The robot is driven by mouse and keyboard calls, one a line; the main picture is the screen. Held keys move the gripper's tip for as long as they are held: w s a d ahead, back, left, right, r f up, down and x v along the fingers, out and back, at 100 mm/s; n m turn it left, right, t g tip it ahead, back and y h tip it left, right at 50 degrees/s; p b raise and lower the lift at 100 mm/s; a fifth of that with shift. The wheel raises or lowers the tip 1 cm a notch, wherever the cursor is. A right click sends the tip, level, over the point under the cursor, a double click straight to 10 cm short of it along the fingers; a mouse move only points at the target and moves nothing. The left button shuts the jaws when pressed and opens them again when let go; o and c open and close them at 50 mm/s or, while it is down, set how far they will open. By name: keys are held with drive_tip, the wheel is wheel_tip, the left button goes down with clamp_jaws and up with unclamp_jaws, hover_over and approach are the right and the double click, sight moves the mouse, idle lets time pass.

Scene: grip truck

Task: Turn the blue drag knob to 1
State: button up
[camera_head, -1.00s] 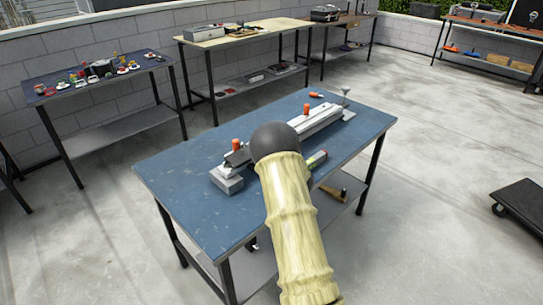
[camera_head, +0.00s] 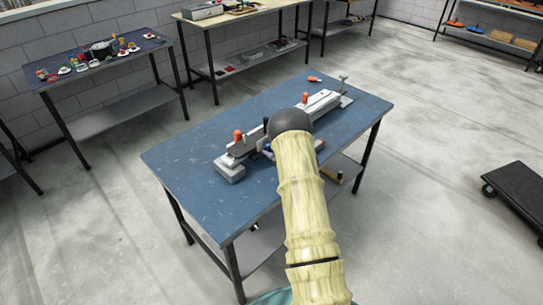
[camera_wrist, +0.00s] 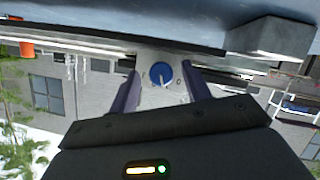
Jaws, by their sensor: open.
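The blue drag knob (camera_wrist: 161,75) is in the middle of the wrist view, a round dial on a pale plate with a white pointer line. A small mark like a 0 is printed on the plate beside it. My gripper (camera_wrist: 161,69) is open, with one purple-grey finger on each side of the knob and visible gaps between. I cannot tell whether the fingertips reach past the knob's face. In the head view the long grey device (camera_head: 317,103) lies along the blue table, and my arm hides part of it and my gripper.
The blue table (camera_head: 200,170) has bare room at its left and front. An orange knob (camera_head: 238,135) stands on the device, and an orange-handled item (camera_head: 314,79) lies at the back edge. Other benches stand along the wall, and a black cart (camera_head: 520,190) is at the right.

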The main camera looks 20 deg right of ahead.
drive_tip(key=s+d+r+m+y, duration=0.1)
drive_tip(key=s+d+r, duration=0.2)
drive_tip(key=s, duration=0.5)
drive_tip(key=s+d+r+m+y, duration=0.1)
drive_tip(key=s+d+r+m, duration=0.2)
drive_tip(key=s, duration=0.4)
drive_tip(key=w+a+r+m+g+h, duration=0.1)
drive_tip(key=w+a+r+g+h, duration=0.1)
drive_tip(key=a+r+h, duration=0.5)
drive_tip(key=s+a+r+m+g+p, duration=0.1)
drive_tip(key=s+a+r+g, duration=0.3)
drive_tip(key=s+a, duration=0.6)
drive_tip(key=shift+s+a+m+g+y, duration=0.25)
drive_tip(key=shift+m+g+y, duration=0.15)
drive_tip(key=shift+m+g, duration=0.1)
idle(0.5)
drive_tip(key=s+a+g, duration=0.2)
drive_tip(key=s+a, duration=0.2)
drive_tip(key=s, duration=0.3)
drive_tip(key=s+a+r+g+y, duration=0.1)
drive_tip(key=s+a+g, duration=0.1)
drive_tip(key=s+a, duration=0.3)
drive_tip(key=shift+s+a+y, duration=0.2)
drive_tip(key=shift+s+y, duration=0.1)
drive_tip(key=shift+s, duration=0.55)
drive_tip(key=shift+w, duration=0.2)
drive_tip(key=shift+c, duration=0.2)
